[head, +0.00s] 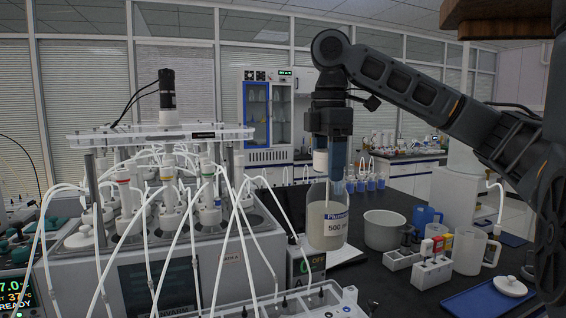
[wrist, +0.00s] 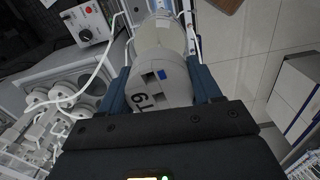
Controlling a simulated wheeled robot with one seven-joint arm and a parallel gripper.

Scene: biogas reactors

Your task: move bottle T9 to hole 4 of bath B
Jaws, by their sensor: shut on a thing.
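My gripper (head: 330,165) is shut on a pale grey stopper, with a dark finger on each side of it. In the wrist view, the stopper of bottle T9 (wrist: 158,78) carries the mark T9, upside down, and a small blue square. A clear body with pale contents shows beyond it. In the head view, a bottle with pale contents and a 500 ml label (head: 327,215) hangs or stands directly below my gripper; I cannot tell whether its base touches anything. A grey bath (head: 250,235) stands at left, its label hard to read. Hole 4 cannot be made out.
Several tubed bottles (head: 165,190) crowd the bath under a clear plate (head: 150,133). White tubes loop in front. A control box (head: 305,265) stands below the labelled bottle. A grey pot (head: 387,230), jugs (head: 470,250) and a blue tray (head: 490,298) lie right on the black bench.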

